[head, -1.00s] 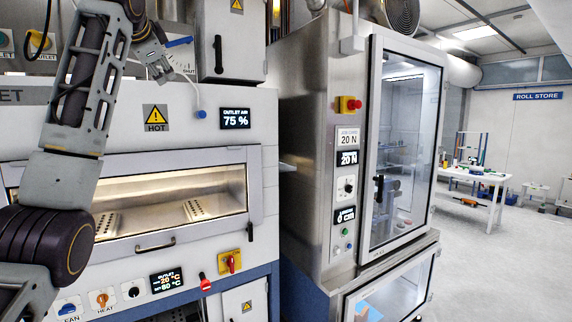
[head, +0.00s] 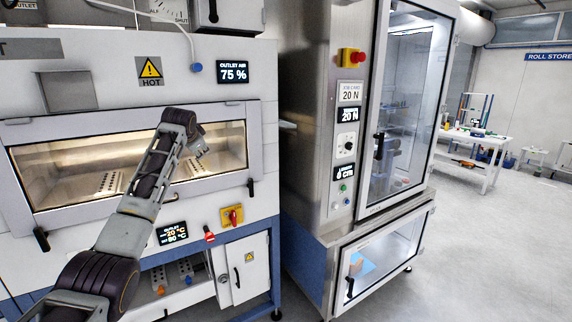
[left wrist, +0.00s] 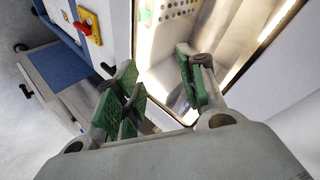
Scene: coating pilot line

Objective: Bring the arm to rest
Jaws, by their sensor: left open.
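My left arm (head: 150,185) rises from the lower left in the head view and bends over at its top. My left gripper (head: 203,148) shows small at its end, in front of the lit oven window (head: 72,168). In the left wrist view, the left gripper (left wrist: 158,90) has its green-padded fingers apart, with nothing between them. Beyond the fingers is the bright window and the perforated metal inside. I cannot tell how far the fingertips are from the window. My right gripper is not in view.
The oven front has a red-and-yellow switch (head: 231,216), a handle and an open lower compartment with a door (head: 247,268). A steel cabinet (head: 305,130) with a glass door (head: 405,110) stands to the right. Open floor (head: 480,260) lies at the right, before a white table (head: 483,148).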

